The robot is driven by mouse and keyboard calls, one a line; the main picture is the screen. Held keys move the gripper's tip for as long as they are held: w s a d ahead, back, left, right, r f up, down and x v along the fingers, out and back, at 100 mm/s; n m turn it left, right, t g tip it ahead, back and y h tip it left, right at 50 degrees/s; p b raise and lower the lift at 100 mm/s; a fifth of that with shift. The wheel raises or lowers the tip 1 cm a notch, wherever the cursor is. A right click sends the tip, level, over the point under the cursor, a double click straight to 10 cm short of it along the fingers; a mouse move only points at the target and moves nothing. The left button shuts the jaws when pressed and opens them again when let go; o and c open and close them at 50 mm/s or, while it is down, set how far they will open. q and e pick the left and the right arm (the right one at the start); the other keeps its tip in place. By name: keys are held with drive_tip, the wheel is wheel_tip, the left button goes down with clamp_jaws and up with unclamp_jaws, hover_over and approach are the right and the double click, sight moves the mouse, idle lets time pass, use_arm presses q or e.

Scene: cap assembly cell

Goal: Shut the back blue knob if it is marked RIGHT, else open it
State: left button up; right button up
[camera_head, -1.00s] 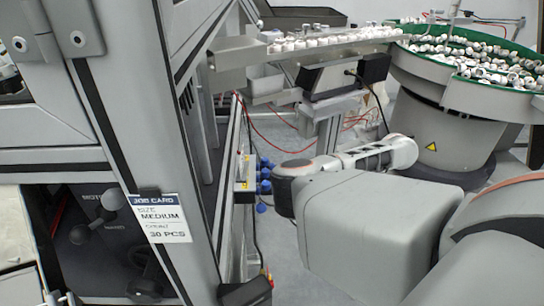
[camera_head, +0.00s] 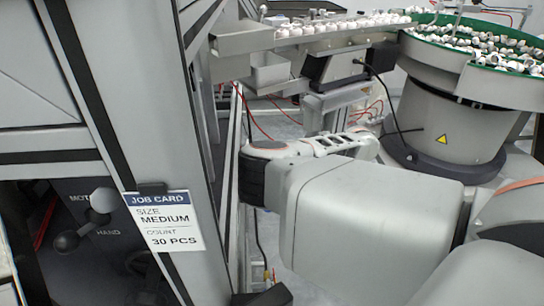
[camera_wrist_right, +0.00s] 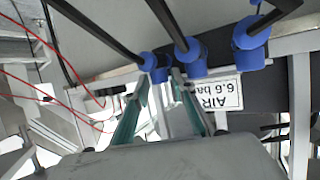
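Three blue knobs sit in a row with dark handles or tubes at them in the right wrist view: a left one (camera_wrist_right: 158,73), a middle one (camera_wrist_right: 190,58) and a right one (camera_wrist_right: 249,42). My right gripper (camera_wrist_right: 161,80) has two greenish fingers apart, their tips close to the left knob; whether they touch it I cannot tell. An upside-down white label (camera_wrist_right: 213,95) reading AIR and about 6.6 bar is beside the knobs. No RIGHT marking is legible. In the head view my right arm hides the knobs and its gripper. My left gripper is not in view.
A machine frame post (camera_head: 165,120) stands close left of my right arm, with a job card (camera_head: 164,221) reading MEDIUM, 30 PCS. A feeder track (camera_head: 310,38) and a bowl of caps (camera_head: 480,55) lie behind. Red hoses (camera_wrist_right: 45,95) hang near the knobs.

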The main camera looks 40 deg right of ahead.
clamp_jaws()
drive_tip(key=shift+r+n+y+p, duration=0.25)
drive_tip(key=shift+n+y+p, duration=0.15)
drive_tip(key=shift+p, duration=0.1)
drive_tip(key=shift+n+g+y, duration=0.3)
drive_tip(key=shift+w+d+n+g+y+p, duration=0.15)
drive_tip(key=shift+d+n+g+y+p, duration=0.05)
drive_tip(key=shift+n+g+y+p, duration=0.7)
drive_tip(key=n+g, duration=0.1)
drive_tip(key=n+g+y, duration=0.1)
drive_tip(key=shift+w+f+n+g, duration=0.1)
drive_tip(key=shift+f+n+g, duration=0.2)
drive_tip(key=shift+f, duration=0.05)
drive_tip(key=shift+n+g+y, duration=0.4)
drive_tip(key=shift+n, duration=0.1)
drive_tip(key=shift+f, duration=0.1)
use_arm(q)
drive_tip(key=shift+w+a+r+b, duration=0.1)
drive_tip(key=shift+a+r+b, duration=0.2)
use_arm(e)
drive_tip(key=shift+n+g, duration=0.5)
